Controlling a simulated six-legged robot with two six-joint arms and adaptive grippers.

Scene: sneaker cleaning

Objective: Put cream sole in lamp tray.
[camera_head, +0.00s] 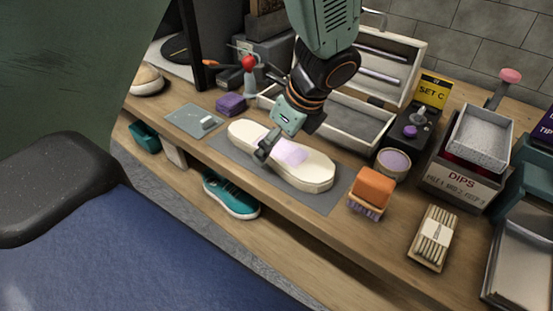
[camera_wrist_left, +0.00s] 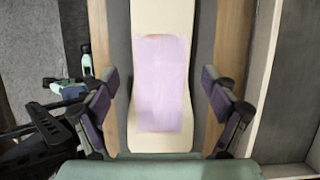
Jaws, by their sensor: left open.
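The cream sole (camera_head: 310,176), with a lilac patch across its middle, lies flat on a grey mat (camera_head: 318,201). My left gripper (camera_head: 276,147) is over its middle, pointing down and open. In the left wrist view the same sole (camera_wrist_left: 160,19) runs lengthwise between the gripper's two spread fingers (camera_wrist_left: 165,103), with a gap on each side. I see no grip on it. The open case with tubes in its lid, which looks like the lamp tray (camera_head: 352,151), stands just behind the sole. My arm hides part of it. My right gripper does not show clearly.
An orange-topped brush (camera_head: 370,191) and a round tub (camera_head: 393,162) stand right of the sole. A purple block (camera_head: 231,104) and a small grey plate (camera_head: 194,121) lie left. A teal shoe (camera_head: 231,194) sits below the bench top.

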